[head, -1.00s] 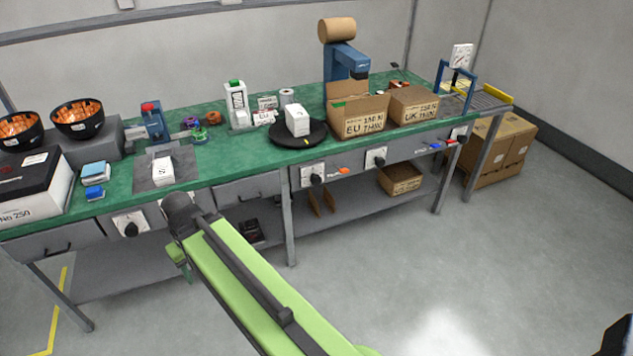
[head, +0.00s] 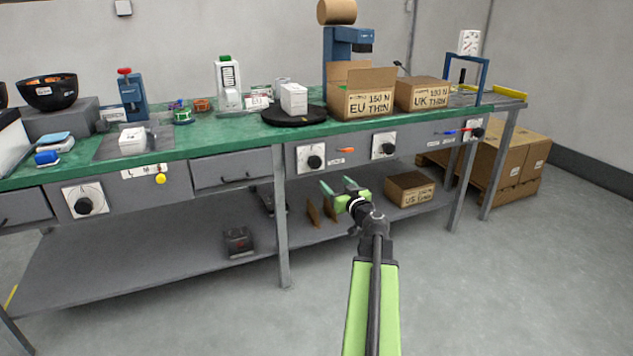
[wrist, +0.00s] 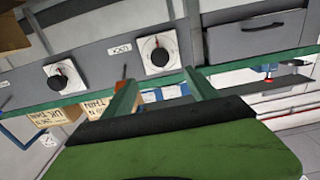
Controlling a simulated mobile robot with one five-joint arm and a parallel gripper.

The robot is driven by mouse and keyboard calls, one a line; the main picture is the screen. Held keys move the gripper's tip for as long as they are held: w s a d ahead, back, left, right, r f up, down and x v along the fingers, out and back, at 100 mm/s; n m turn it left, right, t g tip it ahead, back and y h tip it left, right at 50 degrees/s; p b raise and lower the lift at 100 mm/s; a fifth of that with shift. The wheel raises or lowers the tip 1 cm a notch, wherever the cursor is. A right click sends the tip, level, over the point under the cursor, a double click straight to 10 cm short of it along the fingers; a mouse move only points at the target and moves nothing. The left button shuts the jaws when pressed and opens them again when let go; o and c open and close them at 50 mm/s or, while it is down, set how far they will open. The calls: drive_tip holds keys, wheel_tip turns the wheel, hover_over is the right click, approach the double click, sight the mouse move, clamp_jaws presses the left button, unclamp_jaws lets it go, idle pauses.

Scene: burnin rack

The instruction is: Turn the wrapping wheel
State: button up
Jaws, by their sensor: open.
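No part is labelled as the wrapping wheel. A black round turntable (head: 294,117) lies on the green bench top with a white box (head: 294,99) on it. Below it, a black knob on a white dial plate (head: 310,158) sits on the bench front; it also shows in the wrist view (wrist: 158,55). A second dial knob (head: 383,146) is to its right, and shows at left in the wrist view (wrist: 62,75). My gripper (head: 337,184) is open and empty, in front of the bench and lower than the knobs in the head view. Its green fingers show in the wrist view (wrist: 162,80).
An orange handle (head: 345,150) lies between the two dials. A lower shelf (head: 170,265) carries a small carton (head: 410,189). A bench leg (head: 281,220) stands left of my gripper. The floor in front is clear.

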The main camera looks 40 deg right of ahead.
sight(317, 164)
drive_tip(key=x, duration=1.7)
drive_tip(key=shift+w+d+r, duration=0.1)
drive_tip(key=shift+w+r, duration=0.05)
drive_tip(key=shift+w, duration=0.05)
drive_tip(key=shift+c, duration=0.2)
drive_tip(key=c, duration=1.2)
drive_tip(key=shift+d, duration=0.15)
drive_tip(key=shift+c, duration=0.5)
